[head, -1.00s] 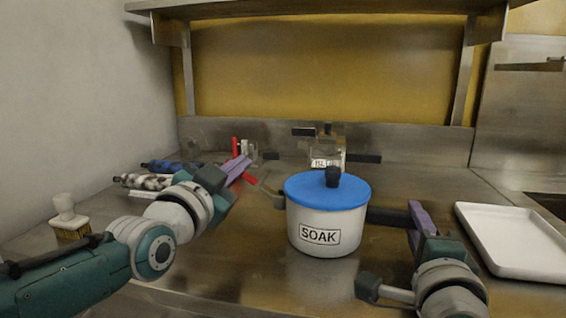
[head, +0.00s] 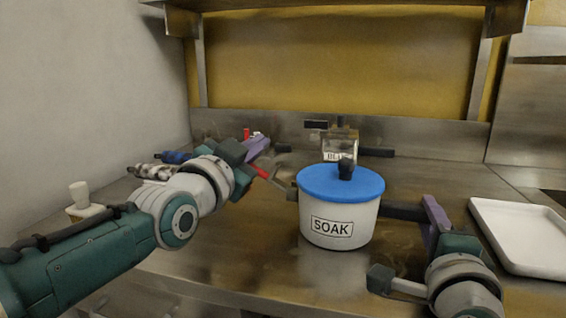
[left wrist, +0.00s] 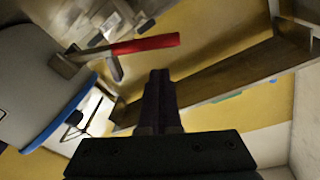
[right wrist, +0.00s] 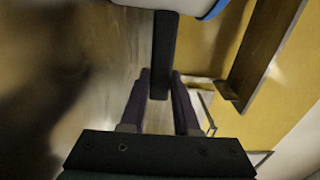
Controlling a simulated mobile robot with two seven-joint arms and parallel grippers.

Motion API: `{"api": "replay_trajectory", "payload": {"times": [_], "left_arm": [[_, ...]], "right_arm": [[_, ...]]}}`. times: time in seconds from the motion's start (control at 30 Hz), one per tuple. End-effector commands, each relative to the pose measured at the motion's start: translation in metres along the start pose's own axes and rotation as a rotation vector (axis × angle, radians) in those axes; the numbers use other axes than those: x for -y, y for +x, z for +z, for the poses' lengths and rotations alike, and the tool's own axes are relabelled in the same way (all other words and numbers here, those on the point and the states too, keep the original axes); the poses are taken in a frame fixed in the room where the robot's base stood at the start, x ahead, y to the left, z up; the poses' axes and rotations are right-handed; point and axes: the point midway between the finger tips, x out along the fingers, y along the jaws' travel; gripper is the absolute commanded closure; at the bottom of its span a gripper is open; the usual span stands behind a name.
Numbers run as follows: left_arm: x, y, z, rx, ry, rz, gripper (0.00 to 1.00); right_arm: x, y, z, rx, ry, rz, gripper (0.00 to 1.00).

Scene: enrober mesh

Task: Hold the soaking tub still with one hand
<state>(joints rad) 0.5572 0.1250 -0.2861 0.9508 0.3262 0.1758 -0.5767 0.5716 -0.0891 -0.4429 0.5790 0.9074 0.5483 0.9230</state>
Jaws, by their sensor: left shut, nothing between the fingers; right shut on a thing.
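The soaking tub (head: 340,237) is white, labelled SOAK, with a blue lid (head: 340,183) and a black knob. It stands upright on the steel counter. My right gripper (head: 428,212) is shut on the tub's dark right-hand handle (head: 403,211); the right wrist view shows this handle (right wrist: 162,55) running from the tub's wall to between my fingers. My left gripper (head: 260,146) is shut and empty, left of and behind the tub, above the counter. In the left wrist view, a red handle (left wrist: 146,44) lies beyond its closed fingertips, beside a small block on the tub's side.
A white tray (head: 530,255) lies at the right. A clear container (head: 340,147) with a label stands behind the tub. A white-handled brush (head: 80,198) and rolled items (head: 150,172) are at the left. A shelf hangs above the back.

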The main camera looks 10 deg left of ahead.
Motion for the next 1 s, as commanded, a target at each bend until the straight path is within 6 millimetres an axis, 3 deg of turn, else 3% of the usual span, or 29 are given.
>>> {"api": "replay_trajectory", "payload": {"times": [0.5,0.7,0.97,1.0], "left_arm": [[0.0,-0.073,0.0,0.001,0.001,-0.001,1.0],[0.001,-0.084,0.0,0.0,0.003,-0.002,1.0],[0.001,-0.085,-0.001,-0.001,0.003,-0.002,1.0],[0.001,-0.085,-0.001,-0.001,0.002,-0.002,1.0]], "right_arm": [[-0.001,0.0,0.0,0.001,0.0,0.002,1.0],[-0.001,0.0,0.0,0.001,0.0,0.002,1.0],[-0.001,0.0,0.001,0.001,0.0,0.002,1.0],[-0.001,0.0,0.001,0.001,0.0,0.002,0.66]]}}
